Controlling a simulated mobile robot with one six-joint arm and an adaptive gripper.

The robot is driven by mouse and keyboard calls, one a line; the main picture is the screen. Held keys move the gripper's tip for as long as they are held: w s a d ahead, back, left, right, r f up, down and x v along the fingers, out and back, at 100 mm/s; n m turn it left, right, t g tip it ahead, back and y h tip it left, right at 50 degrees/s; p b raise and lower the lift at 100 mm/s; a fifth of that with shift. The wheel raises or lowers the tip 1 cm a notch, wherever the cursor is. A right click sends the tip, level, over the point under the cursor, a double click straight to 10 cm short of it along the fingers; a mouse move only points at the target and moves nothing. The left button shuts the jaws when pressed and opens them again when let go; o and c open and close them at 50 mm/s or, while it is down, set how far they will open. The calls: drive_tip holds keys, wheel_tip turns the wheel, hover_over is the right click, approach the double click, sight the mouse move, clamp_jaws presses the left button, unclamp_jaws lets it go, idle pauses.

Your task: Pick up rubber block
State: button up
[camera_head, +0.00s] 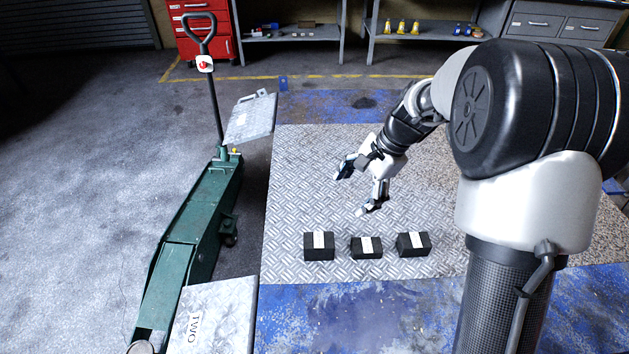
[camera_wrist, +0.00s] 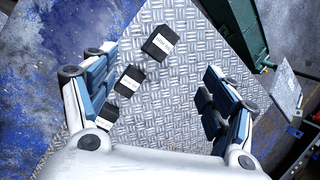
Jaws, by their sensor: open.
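Three black rubber blocks with white labels lie in a row on the diamond-plate surface in the head view: a left block (camera_head: 319,246), a middle block (camera_head: 366,247) and a right block (camera_head: 412,244). My gripper (camera_head: 357,190) is open and empty, above the plate and behind the row. In the wrist view my gripper (camera_wrist: 160,95) shows its fingers spread wide. One block (camera_wrist: 158,43) is at the top between the fingers' lines. Another block (camera_wrist: 129,81) is beside the left finger. The third block (camera_wrist: 107,112) is partly hidden by the left finger.
A green trolley jack (camera_head: 194,225) with an upright handle stands left of the diamond plate (camera_head: 300,180). A grey panel marked TWO (camera_head: 225,315) is at the front left, another panel (camera_head: 251,117) behind. Shelves and a red cabinet (camera_head: 205,35) are at the back.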

sight(322, 239)
drive_tip(key=w+f+m+y, duration=0.1)
drive_tip(key=w+f+m, duration=0.2)
drive_tip(key=f, duration=0.5)
drive_tip(key=w+f+m+y, duration=0.1)
drive_tip(key=w+f+m, duration=0.2)
drive_tip(key=f, duration=0.6)
drive_tip(key=shift+g, duration=0.4)
drive_tip(key=b+x, duration=0.1)
drive_tip(key=x, duration=0.2)
drive_tip(key=b+x, duration=0.1)
drive_tip(key=x, duration=0.3)
drive_tip(key=b+x, duration=0.1)
drive_tip(key=x, duration=0.2)
drive_tip(key=shift+d+f+b, duration=0.15)
drive_tip(key=shift+f+b, duration=0.25)
drive_tip(key=shift+f, duration=0.05)
drive_tip(key=b+x, duration=0.2)
drive_tip(key=x, duration=0.4)
drive_tip(key=shift+f, duration=0.25)
drive_tip(key=shift+r, duration=0.1)
drive_tip(key=shift+c, duration=0.6)
drive_tip(key=shift+w, duration=0.1)
drive_tip(key=c, duration=1.6)
drive_tip(key=shift+o, duration=0.2)
drive_tip(key=shift+r, duration=0.1)
